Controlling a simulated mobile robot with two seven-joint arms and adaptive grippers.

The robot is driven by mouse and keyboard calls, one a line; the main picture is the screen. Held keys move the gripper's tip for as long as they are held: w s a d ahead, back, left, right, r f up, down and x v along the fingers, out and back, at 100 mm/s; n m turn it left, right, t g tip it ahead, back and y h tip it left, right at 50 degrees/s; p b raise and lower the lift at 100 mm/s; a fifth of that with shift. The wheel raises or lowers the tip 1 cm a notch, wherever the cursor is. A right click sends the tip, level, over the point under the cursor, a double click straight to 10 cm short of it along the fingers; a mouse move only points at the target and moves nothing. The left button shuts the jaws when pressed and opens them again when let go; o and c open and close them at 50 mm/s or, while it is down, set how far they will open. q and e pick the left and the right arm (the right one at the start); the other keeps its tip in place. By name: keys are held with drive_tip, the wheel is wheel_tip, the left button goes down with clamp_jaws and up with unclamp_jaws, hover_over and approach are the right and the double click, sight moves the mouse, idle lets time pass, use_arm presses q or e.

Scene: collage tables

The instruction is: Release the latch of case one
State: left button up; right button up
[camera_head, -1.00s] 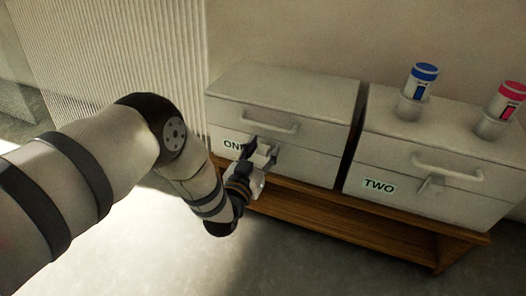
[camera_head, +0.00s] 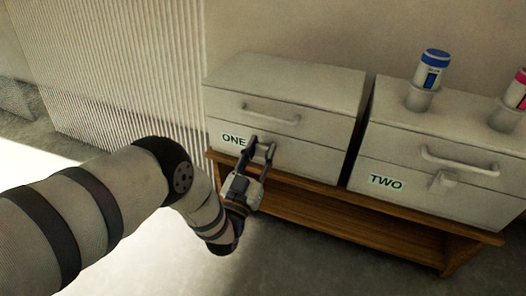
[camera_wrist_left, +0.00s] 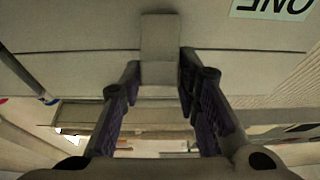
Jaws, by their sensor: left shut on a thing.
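Case one (camera_head: 285,85) is a pale grey box with a lid handle (camera_head: 270,113) and a "ONE" label (camera_head: 234,139) on its front. My left gripper (camera_head: 262,143) reaches up to the front of case one from below, just right of the label. In the left wrist view its two fingers (camera_wrist_left: 160,72) are shut on the lower end of the latch (camera_wrist_left: 160,38), a flat pale tab. The label (camera_wrist_left: 272,9) shows upside down there. In the head view the fingers mostly hide the latch. The lid of case one is down. My right gripper is out of view.
Case two (camera_head: 425,200), with its own handle (camera_head: 460,162) and latch (camera_head: 443,182), stands to the right across a narrow gap. A blue-capped bottle (camera_head: 432,70) and a pink-labelled one (camera_head: 517,92) stand in holders on it. Both cases rest on a wooden bench (camera_head: 330,205).

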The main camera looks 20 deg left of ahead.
use_arm(q)
drive_tip(key=t+b, duration=0.1)
drive_tip(key=f+b, duration=0.1)
drive_tip(key=shift+s+f+t+b, duration=0.2)
drive_tip(key=shift+f+t+b, duration=0.1)
drive_tip(key=shift+t+b, duration=0.1)
drive_tip(key=shift+s+f+t+b, duration=0.1)
drive_tip(key=shift+t+b, duration=0.6)
drive_tip(key=shift+b, duration=0.4)
drive_tip(key=o, duration=1)
